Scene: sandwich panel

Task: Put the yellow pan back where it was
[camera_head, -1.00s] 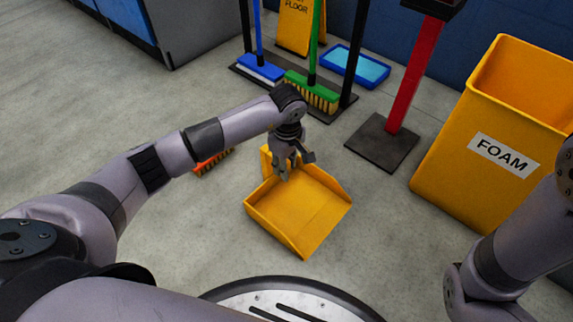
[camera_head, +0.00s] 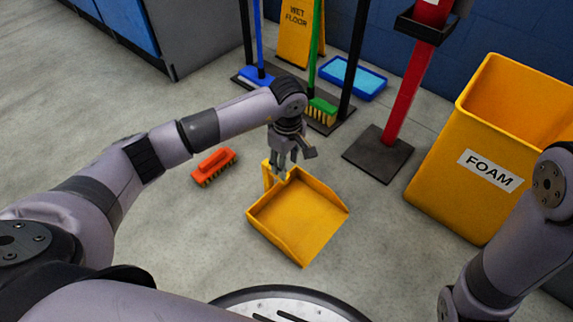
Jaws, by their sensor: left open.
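The yellow pan (camera_head: 304,222) is a dustpan lying on the grey floor in front of me. Its short upright handle (camera_head: 267,176) stands at its back left. My left gripper (camera_head: 283,170) points down just above the pan's back edge, right beside the handle. Its fingers are apart; whether they touch the handle I cannot tell. Of my right arm only links show at the right edge; its gripper is out of view.
An orange brush (camera_head: 214,166) lies on the floor left of the pan. Behind stand a blue broom (camera_head: 257,76), a green broom (camera_head: 322,110), a wet floor sign (camera_head: 297,32), a blue tray (camera_head: 353,78) and a red post (camera_head: 405,100). A yellow FOAM bin (camera_head: 450,190) stands right.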

